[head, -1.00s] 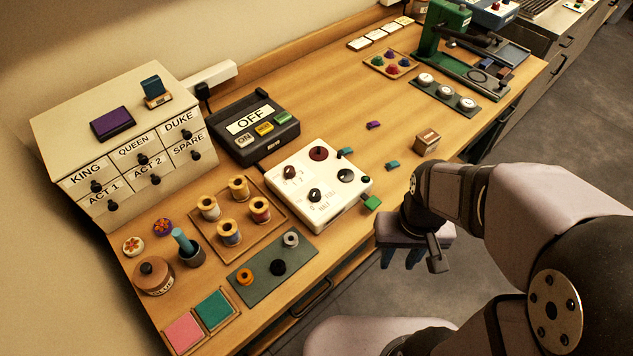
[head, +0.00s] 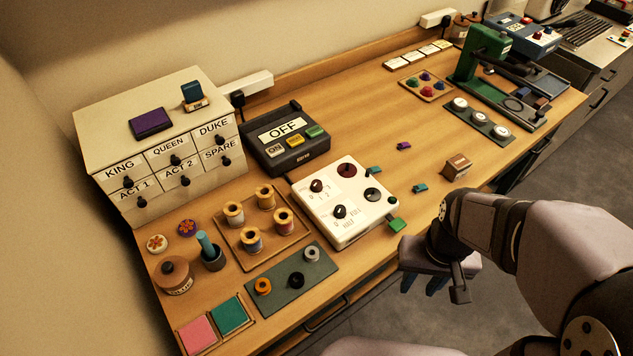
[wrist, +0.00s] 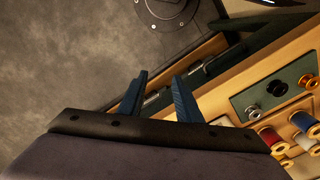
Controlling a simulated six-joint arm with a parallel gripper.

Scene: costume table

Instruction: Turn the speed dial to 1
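A white control panel (head: 350,232) lies near the table's front edge in the head view. Its upper-left black dial (head: 317,186) has small marks around it that look like 0, 1 and 2. A second black dial (head: 339,212) below has marks that look like 0, HALF and FULL. Which way each pointer faces is too small to tell. My gripper (head: 424,284) hangs beyond the table's front edge, to the panel's lower right and apart from it. In the wrist view its two blue fingers (wrist: 160,76) stand apart with nothing between them. The panel is not clearly visible there.
A dark box reading OFF (head: 285,145) stands behind the panel. A spool tray (head: 240,258) is left of it. Small blocks and a wooden cube (head: 456,167) lie to the right, with bare tabletop between.

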